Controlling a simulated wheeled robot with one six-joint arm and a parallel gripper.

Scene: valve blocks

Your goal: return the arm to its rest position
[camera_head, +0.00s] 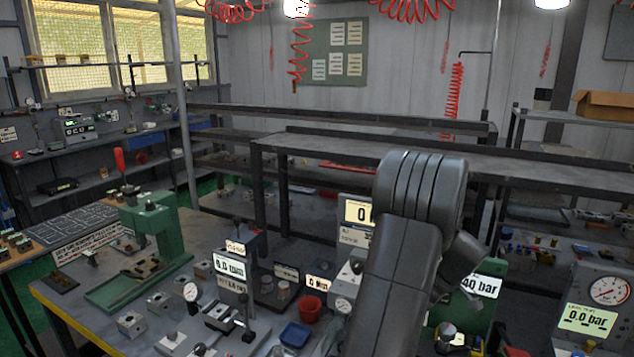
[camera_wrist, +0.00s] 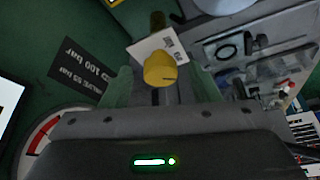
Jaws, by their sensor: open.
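My arm (camera_head: 405,240) rises in the middle right of the head view, bent at a thick dark elbow. It hides part of the bench, and my gripper cannot be made out there. In the wrist view my gripper (camera_wrist: 163,88) is open, with its two greenish fingers apart. A yellow knob (camera_wrist: 160,68) with a white tag (camera_wrist: 153,46) shows between and beyond the fingertips. I cannot tell how far it is from the fingers. Nothing is visibly held.
A green press (camera_head: 150,230), a red cup (camera_head: 310,307) and a blue tray (camera_head: 295,335) stand on the bench left of my arm. A gauge panel (camera_head: 597,310) is at the right. Dark shelving (camera_head: 390,150) runs behind. Red coiled hoses (camera_head: 453,100) hang above.

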